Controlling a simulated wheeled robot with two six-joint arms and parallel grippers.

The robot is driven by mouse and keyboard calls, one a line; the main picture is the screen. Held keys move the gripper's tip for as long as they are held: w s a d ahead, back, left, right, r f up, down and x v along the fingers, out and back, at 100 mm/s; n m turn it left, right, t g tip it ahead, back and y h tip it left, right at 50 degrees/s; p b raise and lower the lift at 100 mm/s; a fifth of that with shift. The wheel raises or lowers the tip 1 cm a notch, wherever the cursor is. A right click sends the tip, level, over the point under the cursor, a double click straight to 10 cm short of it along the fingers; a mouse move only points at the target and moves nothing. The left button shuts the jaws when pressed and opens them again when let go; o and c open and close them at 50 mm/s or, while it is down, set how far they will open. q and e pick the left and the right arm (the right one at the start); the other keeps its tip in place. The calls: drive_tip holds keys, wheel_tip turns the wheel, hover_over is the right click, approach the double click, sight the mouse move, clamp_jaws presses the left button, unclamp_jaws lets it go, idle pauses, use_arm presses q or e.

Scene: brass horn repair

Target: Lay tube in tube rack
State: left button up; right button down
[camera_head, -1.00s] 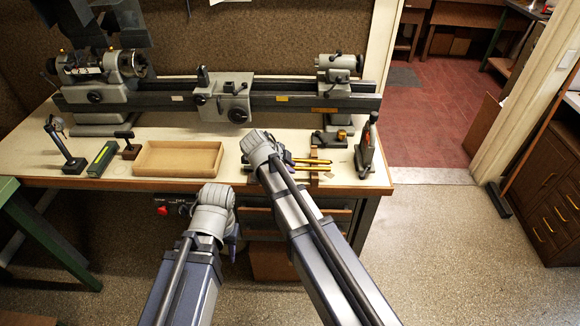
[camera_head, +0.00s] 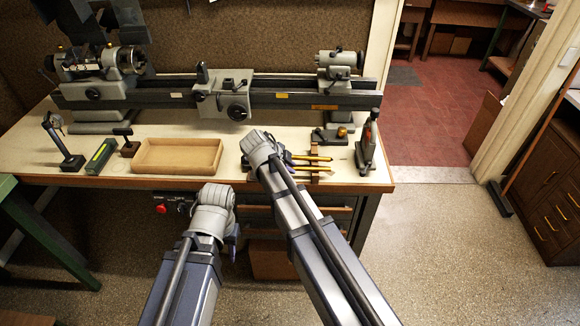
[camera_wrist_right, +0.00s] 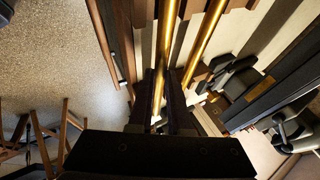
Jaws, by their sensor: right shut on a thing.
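My right gripper (camera_wrist_right: 160,105) is shut on a brass tube (camera_wrist_right: 170,45), which runs away from between its fingers in the right wrist view. A second brass tube (camera_wrist_right: 206,40) lies beside it, roughly parallel and apart. Both tubes cross the wooden tube rack (camera_wrist_right: 193,8), with wood showing on either side of each tube; whether the held tube touches the rack's bottom I cannot tell. In the head view the rack (camera_head: 314,149) stands on the bench right of my right gripper (camera_head: 284,157). My left gripper (camera_head: 234,245) hangs low before the bench, its fingers mostly hidden.
An empty wooden tray (camera_head: 178,156) lies left of my right gripper. A lathe (camera_head: 222,95) spans the bench's back. A small upright tool (camera_head: 366,148) stands right of the rack, and a gauge stand (camera_head: 66,150) far left. The bench's front edge runs just below the rack.

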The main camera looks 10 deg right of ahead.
drive_tip(key=shift+f, duration=0.1)
drive_tip(key=c, duration=0.8)
unclamp_jaws()
drive_tip(key=shift+o, duration=0.2)
drive_tip(key=p+v, duration=0.6)
drive_tip(key=v, duration=0.2)
drive_tip(key=shift+d+f, duration=0.1)
